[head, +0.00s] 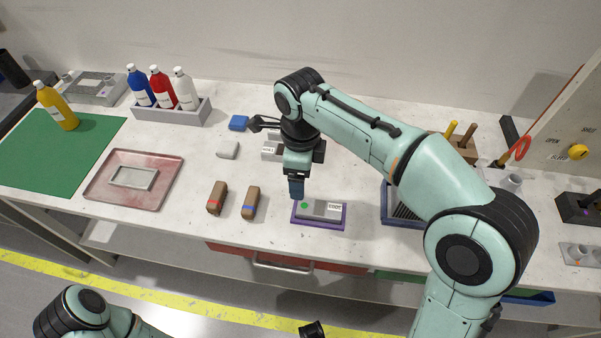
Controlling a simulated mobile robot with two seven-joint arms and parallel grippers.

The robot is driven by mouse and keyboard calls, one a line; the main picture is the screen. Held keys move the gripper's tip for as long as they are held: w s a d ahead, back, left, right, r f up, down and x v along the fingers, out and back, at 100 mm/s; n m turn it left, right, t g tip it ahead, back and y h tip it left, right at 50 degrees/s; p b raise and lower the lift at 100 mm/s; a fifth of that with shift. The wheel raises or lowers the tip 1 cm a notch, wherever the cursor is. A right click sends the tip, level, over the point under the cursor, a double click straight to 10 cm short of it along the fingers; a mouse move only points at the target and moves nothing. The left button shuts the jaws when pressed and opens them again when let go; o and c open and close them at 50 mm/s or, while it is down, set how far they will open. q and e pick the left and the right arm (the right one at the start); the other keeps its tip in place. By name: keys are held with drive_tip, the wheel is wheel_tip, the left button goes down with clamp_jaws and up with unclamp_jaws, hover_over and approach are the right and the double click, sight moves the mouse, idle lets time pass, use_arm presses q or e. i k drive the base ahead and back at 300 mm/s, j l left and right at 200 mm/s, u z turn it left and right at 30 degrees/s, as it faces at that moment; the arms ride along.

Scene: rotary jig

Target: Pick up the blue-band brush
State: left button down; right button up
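The blue-band brush (250,204) is a brown block with a blue band, lying on the white bench left of the middle. A similar brown brush with a red band (217,198) lies just to its left. My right gripper (297,188) points down over the bench, to the right of the blue-band brush and apart from it. It is beside the back left corner of a purple-edged tray. Its fingers are seen edge-on as one dark blue shape, so their opening cannot be told. Part of my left arm shows at the bottom left; its gripper is not in view.
The purple tray (318,223) holds a grey block with a green dot. A pink tray (104,198) and green mat (50,155) lie left. Bench is clear around the brushes.

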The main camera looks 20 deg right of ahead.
sight(250, 202)
drive_tip(key=k, duration=1)
